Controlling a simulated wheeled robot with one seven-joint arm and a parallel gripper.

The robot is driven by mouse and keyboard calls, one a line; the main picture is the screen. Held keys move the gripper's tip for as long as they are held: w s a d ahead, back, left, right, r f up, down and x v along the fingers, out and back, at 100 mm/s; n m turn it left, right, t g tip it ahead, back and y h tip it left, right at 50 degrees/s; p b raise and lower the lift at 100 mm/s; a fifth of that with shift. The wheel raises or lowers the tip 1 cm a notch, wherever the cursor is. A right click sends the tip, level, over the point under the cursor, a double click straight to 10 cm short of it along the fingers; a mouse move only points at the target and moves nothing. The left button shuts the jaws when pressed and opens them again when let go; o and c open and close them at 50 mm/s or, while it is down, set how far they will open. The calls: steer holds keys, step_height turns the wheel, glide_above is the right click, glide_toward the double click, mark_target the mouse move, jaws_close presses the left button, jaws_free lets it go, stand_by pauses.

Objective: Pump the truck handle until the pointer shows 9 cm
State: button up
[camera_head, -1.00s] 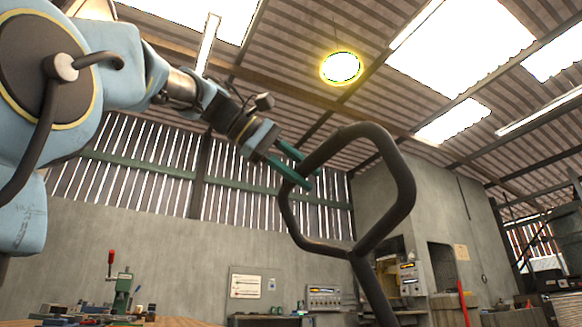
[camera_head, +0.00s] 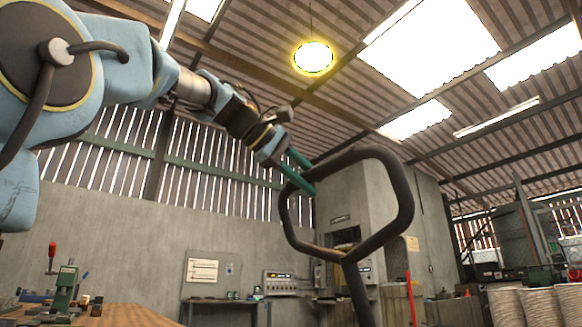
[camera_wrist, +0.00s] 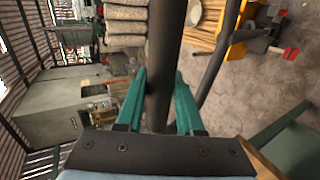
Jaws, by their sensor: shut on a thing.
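The truck handle (camera_head: 405,205) is a dark, rounded loop on a shaft, right of centre in the head view. My gripper (camera_head: 302,172) has green fingers and meets the loop at its upper left. In the wrist view the handle's dark bar (camera_wrist: 165,45) runs between the two fingers of my gripper (camera_wrist: 161,85), which is shut on it. The truck's body, the pointer and its scale are not in view.
A wooden workbench (camera_head: 120,314) with a green, red-handled tool (camera_head: 64,285) stands at lower left. Stacked pale sacks (camera_head: 555,306) are at lower right. In the wrist view, a yellow machine part (camera_wrist: 237,45) lies right of the handle.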

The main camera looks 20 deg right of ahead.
steer(key=shift+w+d+r, duration=0.2)
steer(key=shift+d+r, duration=0.1)
steer(key=shift+d, duration=0.25)
steer(key=shift+d+r+p, duration=0.2)
steer(key=shift+d+p, duration=0.1)
steer(key=shift+p, duration=0.15)
steer(key=w+d+r+p, duration=0.3)
steer(key=d+p, duration=0.6)
steer(key=d, duration=0.3)
steer(key=shift+w, duration=0.15)
steer(key=shift+d+p, duration=0.1)
steer(key=shift+p, duration=0.2)
steer(key=w+d+p, duration=0.1)
steer(key=d+p, duration=0.3)
steer(key=w+d+r+p, duration=0.1)
steer(key=d+p, duration=0.3)
steer(key=w+d+p, duration=0.1)
steer(key=d+p, duration=0.3)
steer(key=d, duration=0.1)
steer(key=shift+w+r, duration=0.2)
steer(key=shift+r, duration=0.1)
steer(key=o, duration=1.6)
steer(key=shift+a, duration=0.1)
